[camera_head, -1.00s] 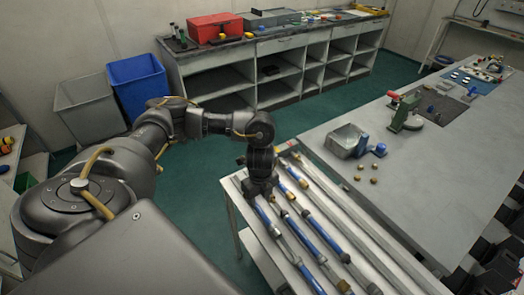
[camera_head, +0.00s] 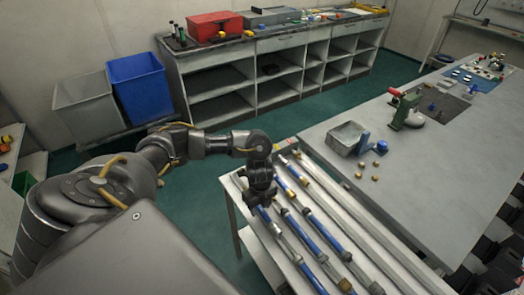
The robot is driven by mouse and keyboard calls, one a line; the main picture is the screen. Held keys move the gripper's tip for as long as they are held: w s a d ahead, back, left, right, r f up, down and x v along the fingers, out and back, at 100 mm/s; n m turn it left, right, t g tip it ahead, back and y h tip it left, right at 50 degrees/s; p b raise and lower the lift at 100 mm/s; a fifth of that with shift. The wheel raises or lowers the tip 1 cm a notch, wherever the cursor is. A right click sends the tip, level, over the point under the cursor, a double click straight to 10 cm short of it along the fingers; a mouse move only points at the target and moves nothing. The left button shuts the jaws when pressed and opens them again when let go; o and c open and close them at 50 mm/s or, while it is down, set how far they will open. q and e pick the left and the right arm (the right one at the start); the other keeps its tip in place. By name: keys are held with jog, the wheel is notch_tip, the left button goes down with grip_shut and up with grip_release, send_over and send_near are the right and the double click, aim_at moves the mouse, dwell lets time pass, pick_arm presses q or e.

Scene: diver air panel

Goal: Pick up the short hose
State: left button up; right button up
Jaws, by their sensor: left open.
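Several hoses with blue sections and metal fittings lie side by side on a narrow white rack table. One hose (camera_head: 312,277) lies nearest the table's left edge, and another (camera_head: 326,236) lies to its right. I cannot tell which is the short hose. My left gripper (camera_head: 262,204) points down over the far left end of the leftmost hose. It is open. Its fingers are dark and small here, and they hide that hose end. I cannot tell whether they touch it. My right gripper is not in view.
The rack table (camera_head: 233,190) stands beside a large grey workbench (camera_head: 440,165). The bench holds a metal tray (camera_head: 346,137), small brass fittings (camera_head: 375,177) and a green vise-like tool (camera_head: 406,110). Green floor lies open left of the rack. Bins (camera_head: 139,88) and a shelf unit stand behind.

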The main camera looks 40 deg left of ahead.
aim_at(261, 207)
pick_arm(q)
jog(key=shift+c, duration=0.4)
grip_shut()
jog(key=shift+w+r, duration=0.1)
jog(key=shift+r, duration=0.4)
notch_tip(261, 207, up, 3)
jog(key=shift+f+p, duration=0.1)
jog(key=shift+p, duration=0.6)
jog(key=d+r, duration=0.9)
jog(key=d, duration=0.5)
notch_tip(261, 207, up, 6)
jog(key=p, duration=0.7)
jog(key=shift+s, duration=0.3)
